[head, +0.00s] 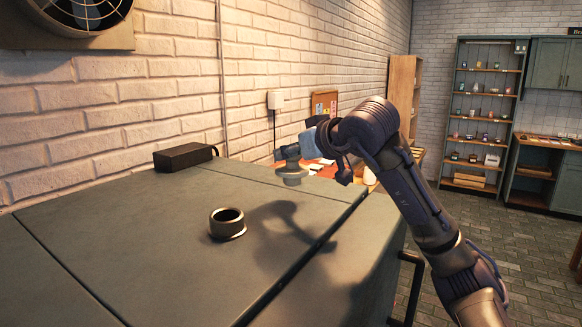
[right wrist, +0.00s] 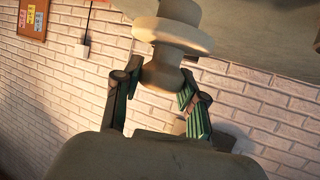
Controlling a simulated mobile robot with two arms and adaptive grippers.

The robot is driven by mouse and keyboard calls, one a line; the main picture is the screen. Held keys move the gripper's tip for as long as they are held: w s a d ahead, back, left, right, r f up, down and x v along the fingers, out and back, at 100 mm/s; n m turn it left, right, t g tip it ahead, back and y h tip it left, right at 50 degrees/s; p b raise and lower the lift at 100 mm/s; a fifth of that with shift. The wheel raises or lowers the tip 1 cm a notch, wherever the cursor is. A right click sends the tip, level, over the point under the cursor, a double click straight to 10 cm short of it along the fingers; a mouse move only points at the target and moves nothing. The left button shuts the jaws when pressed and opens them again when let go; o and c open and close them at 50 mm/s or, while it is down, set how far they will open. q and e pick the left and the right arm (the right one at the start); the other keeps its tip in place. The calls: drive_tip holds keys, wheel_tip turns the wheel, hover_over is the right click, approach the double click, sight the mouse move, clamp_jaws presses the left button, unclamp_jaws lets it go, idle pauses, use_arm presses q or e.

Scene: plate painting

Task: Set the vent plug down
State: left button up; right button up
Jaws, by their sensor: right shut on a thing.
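The vent plug (head: 292,175) is a pale grey, flanged, knob-like piece near the far right part of the dark grey top. My right gripper (head: 303,151) is shut on its narrow knob end, with the wide flange turned downward. The right wrist view shows the plug (right wrist: 172,38) between the green-padded fingers (right wrist: 160,88). The head view does not clearly show whether the plug touches the top. A short dark metal collar (head: 228,223) with an open round mouth stands on the top, left of and nearer than the plug. My left gripper is out of view.
The dark grey top (head: 110,235) has seams and is mostly clear. A black box (head: 185,156) sits at its back edge against the brick wall. A fan (head: 85,12) hangs upper left. Behind are a desk with papers and a shelf (head: 482,115) of small jars.

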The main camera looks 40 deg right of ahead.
sight(295, 170)
drive_tip(key=f, duration=0.2)
drive_tip(key=shift+w+a+f, duration=0.15)
drive_tip(key=shift+a+f, duration=0.25)
drive_tip(key=shift+f, duration=0.35)
drive_tip(key=shift+d+f, duration=0.15)
drive_tip(key=shift+f, duration=0.2)
drive_tip(key=o, duration=1.1)
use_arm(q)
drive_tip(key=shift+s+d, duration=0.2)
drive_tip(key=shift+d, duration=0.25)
use_arm(e)
drive_tip(key=shift+o, duration=0.7)
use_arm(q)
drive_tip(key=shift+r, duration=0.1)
